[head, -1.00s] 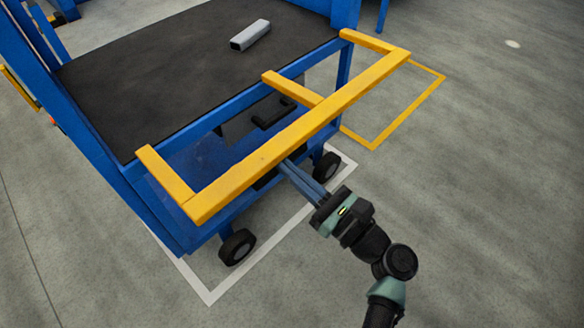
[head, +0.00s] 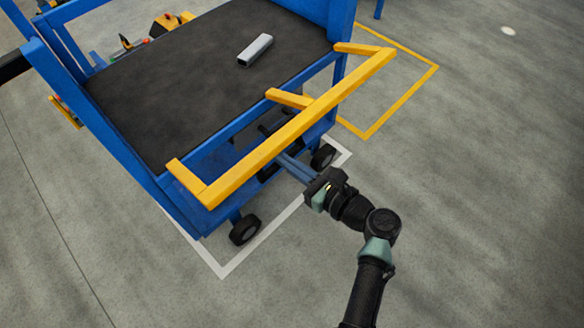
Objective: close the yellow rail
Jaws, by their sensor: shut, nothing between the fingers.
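The yellow rail (head: 290,130) is a long bar with three short arms at the front of the blue cart (head: 125,145). It stands out from the cart's front edge, with a gap between the bar and the deck. My gripper (head: 287,160) is in front of the cart, with its long bluish fingers pointing up and left towards the underside of the rail. The fingers are shut together and hold nothing. The fingertips are partly hidden by the bar, and I cannot tell whether they touch it.
A grey metal block (head: 255,50) lies on the cart's dark deck (head: 170,90). Black wheels (head: 245,229) stand near a white floor outline (head: 262,240). A yellow floor outline (head: 400,98) lies to the right. Tools (head: 130,45) show behind the cart. The floor at right is clear.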

